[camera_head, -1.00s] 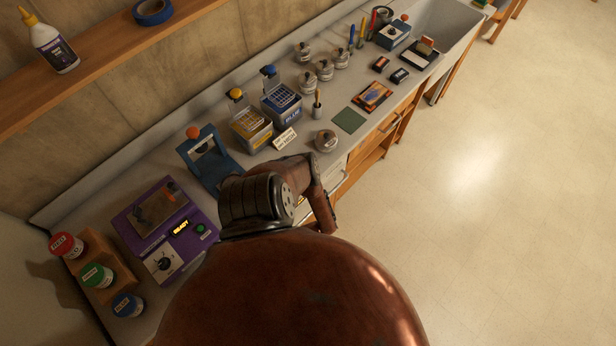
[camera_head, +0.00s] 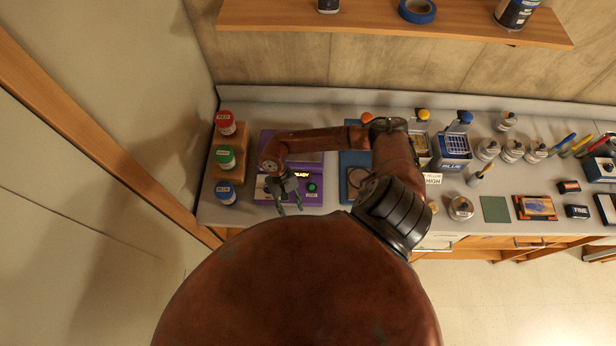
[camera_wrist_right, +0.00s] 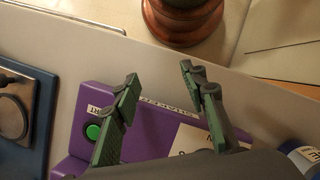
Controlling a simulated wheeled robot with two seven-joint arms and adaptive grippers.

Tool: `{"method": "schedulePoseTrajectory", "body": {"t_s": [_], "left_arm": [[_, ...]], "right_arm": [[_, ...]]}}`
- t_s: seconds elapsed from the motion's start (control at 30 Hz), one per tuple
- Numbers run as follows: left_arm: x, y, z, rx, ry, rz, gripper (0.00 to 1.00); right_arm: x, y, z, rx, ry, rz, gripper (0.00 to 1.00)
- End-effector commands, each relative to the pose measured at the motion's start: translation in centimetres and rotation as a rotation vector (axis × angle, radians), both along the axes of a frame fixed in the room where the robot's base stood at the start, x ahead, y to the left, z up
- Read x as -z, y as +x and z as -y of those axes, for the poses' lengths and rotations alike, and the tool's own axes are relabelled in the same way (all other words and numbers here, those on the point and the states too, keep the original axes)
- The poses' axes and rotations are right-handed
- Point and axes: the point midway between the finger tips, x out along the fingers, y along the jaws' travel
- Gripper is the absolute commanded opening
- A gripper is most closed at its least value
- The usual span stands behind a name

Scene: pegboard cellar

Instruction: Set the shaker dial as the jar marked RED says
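The jar marked RED (camera_head: 226,124), with a red lid, stands at the back of a wooden rack left of the purple shaker (camera_head: 312,198). The shaker shows a lit READY display (camera_head: 302,174) and a green button (camera_head: 312,187). My right gripper (camera_head: 290,208) is above the shaker's front left, where it hides the dial. In the wrist view, my right gripper (camera_wrist_right: 160,95) has its fingers apart with nothing between them. The shaker's white dial plate (camera_wrist_right: 190,142) shows partly behind a finger; I cannot see the dial's setting. My left gripper is not in view.
The green jar (camera_head: 225,157) and blue jar (camera_head: 226,193) share the wooden rack (camera_head: 241,145). A blue press (camera_head: 349,165) stands right of the shaker. Screen boxes, tins and tools fill the bench further right. A wall closes off the left.

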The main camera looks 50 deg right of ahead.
Motion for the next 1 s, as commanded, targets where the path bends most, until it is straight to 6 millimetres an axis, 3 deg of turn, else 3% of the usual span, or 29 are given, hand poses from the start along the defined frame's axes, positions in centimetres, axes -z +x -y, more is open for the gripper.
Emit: {"method": "schedulePoseTrajectory", "body": {"t_s": [0.03, 0.1, 0.2, 0.27, 0.37, 0.8, 1.0], "left_arm": [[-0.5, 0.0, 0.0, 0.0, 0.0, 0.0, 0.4], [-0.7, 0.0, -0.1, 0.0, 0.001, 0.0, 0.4], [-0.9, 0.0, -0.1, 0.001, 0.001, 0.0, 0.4], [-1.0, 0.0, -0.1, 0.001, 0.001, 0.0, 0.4], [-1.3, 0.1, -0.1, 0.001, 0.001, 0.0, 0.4], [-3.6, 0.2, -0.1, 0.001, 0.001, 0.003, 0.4], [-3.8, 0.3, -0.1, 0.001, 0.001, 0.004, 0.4]], "right_arm": [[-2.2, 3.9, 0.2, -0.063, -0.011, 0.1, 0.39], [-4.3, 7.8, 0.5, -0.133, -0.029, 0.204, 0.39], [-6.5, 11.4, 0.8, -0.196, -0.052, 0.299, 0.39], [-7.2, 12.6, 0.9, -0.218, -0.06, 0.331, 0.39], [-7.2, 13.4, 0.9, -0.23, -0.065, 0.35, 0.39], [-1.0, 13.4, 0.9, -0.228, -0.065, 0.349, 0.39], [0.1, 13.3, 0.9, -0.229, -0.065, 0.35, 0.39]]}}
